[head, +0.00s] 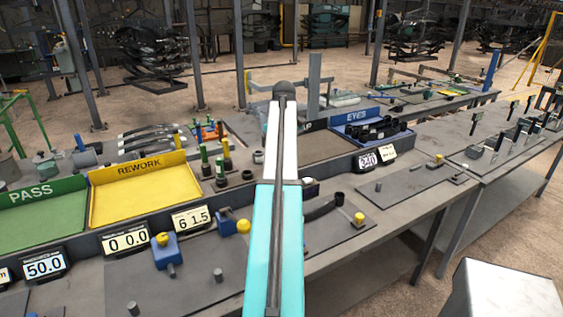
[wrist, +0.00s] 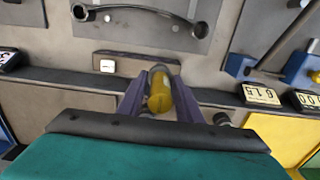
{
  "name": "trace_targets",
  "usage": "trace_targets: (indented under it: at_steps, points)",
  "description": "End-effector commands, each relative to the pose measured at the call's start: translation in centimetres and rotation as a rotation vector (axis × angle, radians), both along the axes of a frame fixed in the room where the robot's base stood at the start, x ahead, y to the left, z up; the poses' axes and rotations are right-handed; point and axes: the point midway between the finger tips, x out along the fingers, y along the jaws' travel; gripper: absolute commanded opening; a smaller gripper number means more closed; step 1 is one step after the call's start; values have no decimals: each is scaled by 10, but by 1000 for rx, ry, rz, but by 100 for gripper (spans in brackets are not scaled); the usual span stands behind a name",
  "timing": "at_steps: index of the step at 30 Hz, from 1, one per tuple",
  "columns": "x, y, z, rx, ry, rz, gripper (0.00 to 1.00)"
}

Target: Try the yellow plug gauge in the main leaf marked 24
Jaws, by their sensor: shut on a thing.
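In the wrist view my gripper (wrist: 160,82) is shut on the yellow plug gauge (wrist: 159,100). The gauge's yellow handle is toward the camera, and a grey end shows beyond it between the purple fingers. A dark curved leaf (wrist: 140,11) with a ring eye at each end lies on a grey plate ahead of the gripper, apart from the gauge. I cannot read a 24 on it. In the head view my arm hides the gripper and gauge; part of a dark leaf (head: 318,211) shows right of the arm.
A small white dial (wrist: 107,66) sits on a dark block before the leaf. A 61.5 display (head: 191,217) stands on the bench ledge. Behind it are the yellow REWORK tray (head: 138,194), green-and-yellow gauges (head: 220,172) and the blue EYES bin (head: 357,116).

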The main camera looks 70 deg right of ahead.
Motion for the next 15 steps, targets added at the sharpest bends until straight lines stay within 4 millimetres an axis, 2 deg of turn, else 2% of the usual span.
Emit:
trace_targets:
  at_steps: [11,15]
  points:
    - [1,0,0,0,0,0,12]
    - [8,5,-1,0,0,11,12]
